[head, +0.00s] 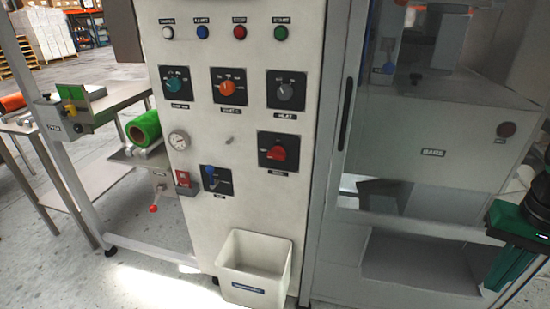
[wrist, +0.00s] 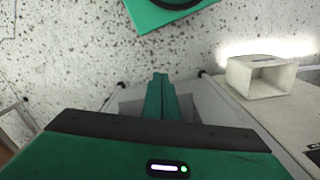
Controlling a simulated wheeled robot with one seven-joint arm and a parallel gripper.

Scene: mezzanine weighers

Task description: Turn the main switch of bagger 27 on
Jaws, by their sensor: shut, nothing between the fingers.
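A white control panel (head: 240,60) stands in the middle of the head view. A red rotary switch (head: 278,152) on a black square plate sits at its lower right; its label is too small to read, and I see no number 27. Above it are a teal knob (head: 175,84), an orange knob (head: 228,88) and a grey knob (head: 285,92). My gripper (wrist: 161,82) is shut and empty in the wrist view, its green fingers together over the speckled floor, apart from the panel. Green and black parts of my arm show at the right edge of the head view.
A white bin (head: 256,262) is fixed low on the panel, and also shows in the wrist view (wrist: 258,82). A glazed cabinet (head: 430,150) stands right. Benches with rollers stand left.

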